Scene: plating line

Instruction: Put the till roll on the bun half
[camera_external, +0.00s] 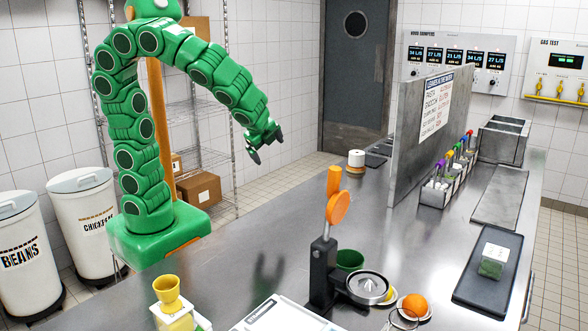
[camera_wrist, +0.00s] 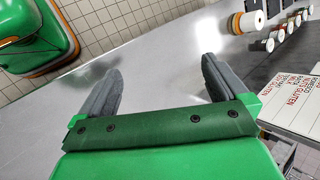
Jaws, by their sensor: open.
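The till roll (camera_external: 356,157), a short white cylinder, stands upright at the far side of the steel counter. It appears to rest on a tan-orange round thing that looks like the bun half (camera_external: 356,169). In the wrist view the white till roll (camera_wrist: 253,20) shows at the upper right with a dark hole in its end, and the orange-brown bun half (camera_wrist: 236,24) is against its other end. My gripper (camera_external: 267,147) is open and empty, raised above the counter to the left of the roll. In the wrist view its fingers (camera_wrist: 160,72) are apart with only bare counter between them.
An upright partition (camera_external: 430,130) with a sign stands right of the roll. A rack of coloured-top bottles (camera_external: 445,180) is behind it. A juicer (camera_external: 325,270), an orange (camera_external: 415,305) and a black tray (camera_external: 490,275) occupy the near counter. The counter below my gripper is clear.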

